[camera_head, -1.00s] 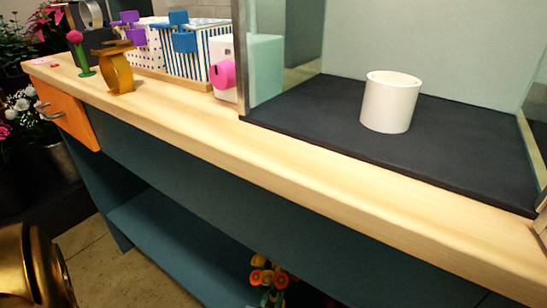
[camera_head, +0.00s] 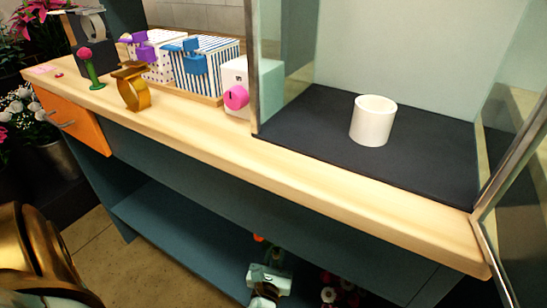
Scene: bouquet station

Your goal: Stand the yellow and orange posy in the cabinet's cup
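The white cup (camera_head: 373,120) stands upright and looks empty on the dark floor of the open glass-sided cabinet (camera_head: 330,150). A little of the orange flowers of the posy (camera_head: 258,238) shows at the bottom middle, with green just below. A pale gripper (camera_head: 268,280) covers the rest; I take it for my left one, as gold links of my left arm show at lower left. It is low, in front of the counter. Its fingers are too small and covered to tell whether they are shut on the posy.
The glass door (camera_head: 515,200) stands open at the right. The wooden counter (camera_head: 330,190) is clear before the cabinet. Patterned boxes (camera_head: 205,65), a gold stand (camera_head: 132,88) and a green stand (camera_head: 92,70) are at left. Red and white flowers (camera_head: 340,292) show low down.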

